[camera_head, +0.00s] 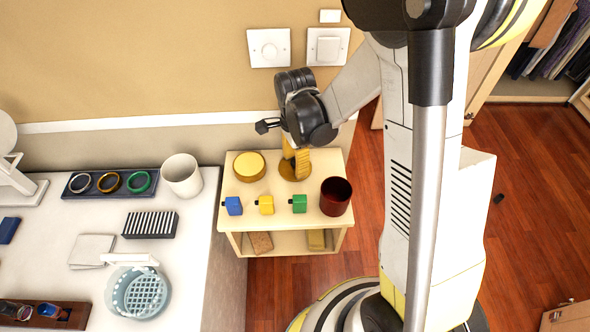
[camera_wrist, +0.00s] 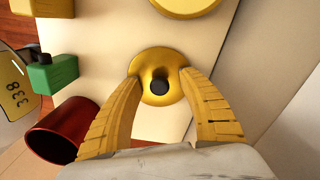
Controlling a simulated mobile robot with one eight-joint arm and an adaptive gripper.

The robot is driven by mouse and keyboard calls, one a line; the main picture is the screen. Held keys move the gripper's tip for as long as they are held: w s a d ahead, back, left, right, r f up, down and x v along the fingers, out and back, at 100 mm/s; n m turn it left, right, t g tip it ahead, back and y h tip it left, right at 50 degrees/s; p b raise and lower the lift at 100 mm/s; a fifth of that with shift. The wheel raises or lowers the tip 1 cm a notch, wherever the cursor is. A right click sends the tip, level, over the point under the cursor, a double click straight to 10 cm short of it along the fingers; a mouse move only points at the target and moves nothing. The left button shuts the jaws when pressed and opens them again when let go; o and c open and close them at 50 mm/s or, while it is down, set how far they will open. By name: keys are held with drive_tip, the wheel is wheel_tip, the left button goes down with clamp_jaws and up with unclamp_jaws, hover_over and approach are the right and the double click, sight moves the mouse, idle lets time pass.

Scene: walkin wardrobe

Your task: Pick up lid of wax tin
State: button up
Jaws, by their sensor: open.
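The lid (camera_head: 294,178) is a round brass-coloured disc on the small cream stand, toward its back right. In the wrist view the lid (camera_wrist: 158,65) shows a dark round knob at its centre. My gripper (camera_head: 296,158) is above the lid, pointing down. In the wrist view its open yellow fingers (camera_wrist: 163,82) reach to either side of the lid's near part, with the knob between them; I cannot tell whether they touch it. The wax tin (camera_head: 249,166), with a yellow top, stands left of the lid. Its edge shows at the top of the wrist view (camera_wrist: 184,6).
On the stand (camera_head: 252,221) are a blue block (camera_head: 233,206), a yellow block (camera_head: 265,205), a green block (camera_head: 299,204) and a dark red cup (camera_head: 335,196). A wall is close behind. A white counter (camera_head: 190,240) with a white mug (camera_head: 182,175) is left.

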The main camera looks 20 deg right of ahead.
clamp_jaws()
drive_tip(key=shift+r, duration=0.2)
